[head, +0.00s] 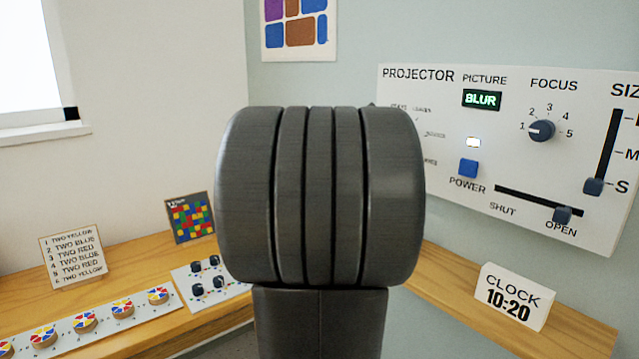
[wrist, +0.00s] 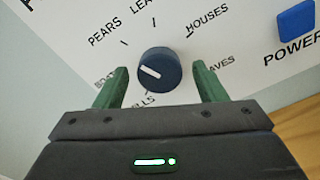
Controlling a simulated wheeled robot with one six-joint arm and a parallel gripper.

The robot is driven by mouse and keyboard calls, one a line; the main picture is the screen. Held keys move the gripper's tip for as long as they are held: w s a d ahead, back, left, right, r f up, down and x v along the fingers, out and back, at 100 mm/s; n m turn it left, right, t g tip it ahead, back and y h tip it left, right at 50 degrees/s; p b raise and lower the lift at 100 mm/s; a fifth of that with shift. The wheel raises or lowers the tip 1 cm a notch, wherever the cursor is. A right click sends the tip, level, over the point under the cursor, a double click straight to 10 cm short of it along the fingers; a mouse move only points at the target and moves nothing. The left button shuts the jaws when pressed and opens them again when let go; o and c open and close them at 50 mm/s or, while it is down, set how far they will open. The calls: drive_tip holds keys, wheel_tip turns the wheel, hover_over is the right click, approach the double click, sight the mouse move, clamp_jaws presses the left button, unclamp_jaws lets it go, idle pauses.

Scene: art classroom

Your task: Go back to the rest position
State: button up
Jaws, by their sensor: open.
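In the wrist view my gripper (wrist: 160,69) is open, with its two green fingers on either side of a dark blue round knob (wrist: 160,68). The knob has a white pointer line slanting from upper left to lower right. Labels around it include PEARS and HOUSES; others are partly hidden by the fingers. In the head view my own dark arm fills the middle and hides the knob and my gripper.
The projector panel (head: 575,90) on the wall carries a focus knob (head: 541,130), a blue power button (head: 468,168) and sliders; its display reads BLUR. A clock block (head: 514,297) reading 10:20 stands on the right wooden shelf (head: 450,285). A dial strip (head: 110,315) lies at left.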

drive_tip(key=n+p, duration=0.3)
drive_tip(key=p, duration=0.2)
drive_tip(key=shift+r+n, duration=0.1)
drive_tip(key=shift+n, duration=0.3)
drive_tip(key=shift+s, duration=0.1)
